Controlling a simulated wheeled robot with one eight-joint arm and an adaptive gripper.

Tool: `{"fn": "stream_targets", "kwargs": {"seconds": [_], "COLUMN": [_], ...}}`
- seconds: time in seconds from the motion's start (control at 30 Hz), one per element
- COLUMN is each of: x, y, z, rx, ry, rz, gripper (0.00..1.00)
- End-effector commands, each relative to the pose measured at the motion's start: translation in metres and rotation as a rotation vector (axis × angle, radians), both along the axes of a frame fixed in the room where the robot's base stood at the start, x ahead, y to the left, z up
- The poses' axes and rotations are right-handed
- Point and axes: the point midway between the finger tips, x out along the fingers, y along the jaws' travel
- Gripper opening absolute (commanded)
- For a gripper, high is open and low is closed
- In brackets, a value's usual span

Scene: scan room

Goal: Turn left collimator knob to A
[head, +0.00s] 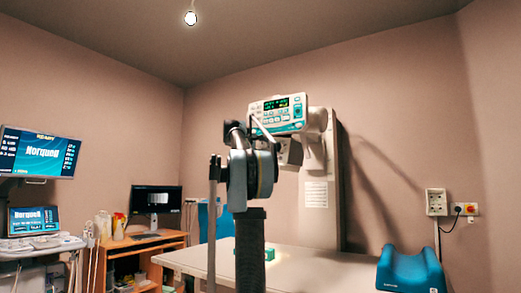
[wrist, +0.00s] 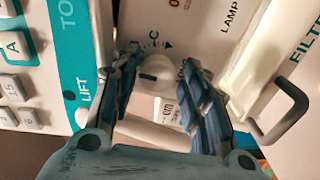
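My gripper (wrist: 160,66) is open, with one dark-blue finger on each side of the knob. Gaps show between the fingers and the knob; I cannot tell whether its lower side is touched. In the head view, the white and teal collimator head (head: 304,126) stands behind my arm, which hides the knob and my fingers.
A dark bent handle (wrist: 289,108) sticks out right of my gripper. Buttons and a teal LIFT strip (wrist: 68,60) lie left. The table (head: 300,262) carries a small green block (head: 270,254) and a blue cushion (head: 411,270). Monitors (head: 40,155) stand far left.

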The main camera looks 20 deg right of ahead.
Motion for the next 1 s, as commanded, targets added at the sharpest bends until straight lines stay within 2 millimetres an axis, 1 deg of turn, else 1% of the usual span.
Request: {"fn": "stream_targets", "kwargs": {"seconds": [0.37, 0.57, 0.83, 1.0], "x": [-0.004, -0.015, -0.037, -0.046], "y": [0.000, 0.017, 0.047, 0.058], "z": [0.001, 0.001, 0.000, -0.001], "rx": [-0.002, -0.001, -0.001, 0.000], "ry": [0.000, 0.000, 0.000, 0.001], "rz": [-0.004, -0.002, -0.001, -0.001], "gripper": [0.50, 0.50, 0.50, 0.50]}}
